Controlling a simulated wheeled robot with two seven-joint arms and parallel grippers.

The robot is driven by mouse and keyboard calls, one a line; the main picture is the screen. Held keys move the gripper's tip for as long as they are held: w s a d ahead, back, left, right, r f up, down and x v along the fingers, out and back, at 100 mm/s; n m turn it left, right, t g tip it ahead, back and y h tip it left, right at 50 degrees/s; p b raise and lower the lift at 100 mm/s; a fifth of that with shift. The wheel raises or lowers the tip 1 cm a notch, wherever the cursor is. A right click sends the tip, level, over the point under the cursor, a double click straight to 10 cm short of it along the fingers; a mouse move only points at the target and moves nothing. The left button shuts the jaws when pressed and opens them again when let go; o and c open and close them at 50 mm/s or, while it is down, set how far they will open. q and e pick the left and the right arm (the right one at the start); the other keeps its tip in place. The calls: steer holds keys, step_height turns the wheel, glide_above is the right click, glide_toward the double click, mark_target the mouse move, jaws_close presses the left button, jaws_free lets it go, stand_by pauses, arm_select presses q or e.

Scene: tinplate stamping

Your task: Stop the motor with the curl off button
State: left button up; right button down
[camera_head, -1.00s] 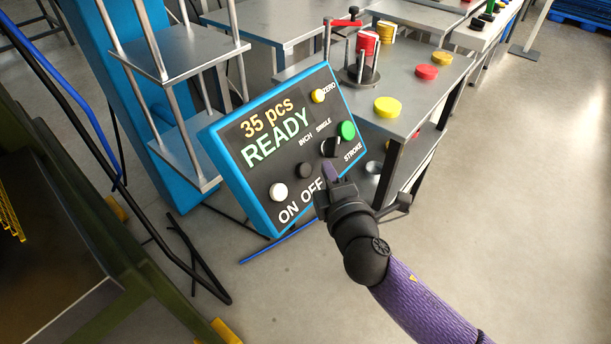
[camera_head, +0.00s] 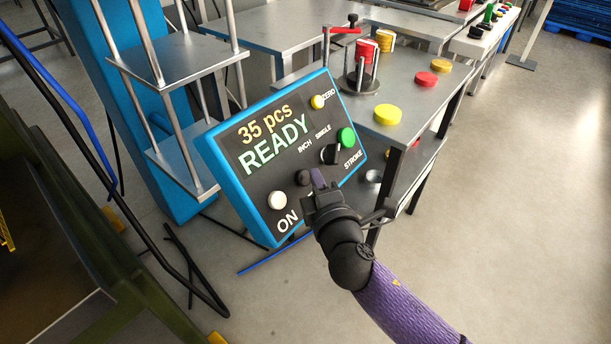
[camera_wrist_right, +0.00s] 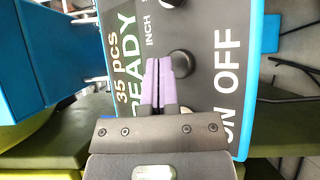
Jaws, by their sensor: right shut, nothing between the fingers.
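The blue control box (camera_head: 215,160) has a dark panel with the words "35 pcs READY" and several buttons. The black off button (camera_head: 302,177) sits in the lower middle of the panel, and it also shows in the right wrist view (camera_wrist_right: 183,63). A white on button (camera_head: 277,200) is to its left. My right gripper (camera_head: 317,178) is shut and empty, with purple fingertips in front of the panel. In the right wrist view its fingertips (camera_wrist_right: 158,65) are right beside the off button; whether they touch it I cannot tell. My left gripper is not in view.
A metal table (camera_head: 400,150) with yellow and red discs stands behind the box. A shelf rack (camera_head: 180,60) stands at left. Floor at right is clear.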

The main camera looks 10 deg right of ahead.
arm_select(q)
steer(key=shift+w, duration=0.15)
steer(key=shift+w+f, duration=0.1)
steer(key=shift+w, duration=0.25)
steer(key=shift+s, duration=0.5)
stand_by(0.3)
arm_select(e)
steer(key=shift+w+a+f, duration=0.2)
steer(key=shift+f, duration=0.05)
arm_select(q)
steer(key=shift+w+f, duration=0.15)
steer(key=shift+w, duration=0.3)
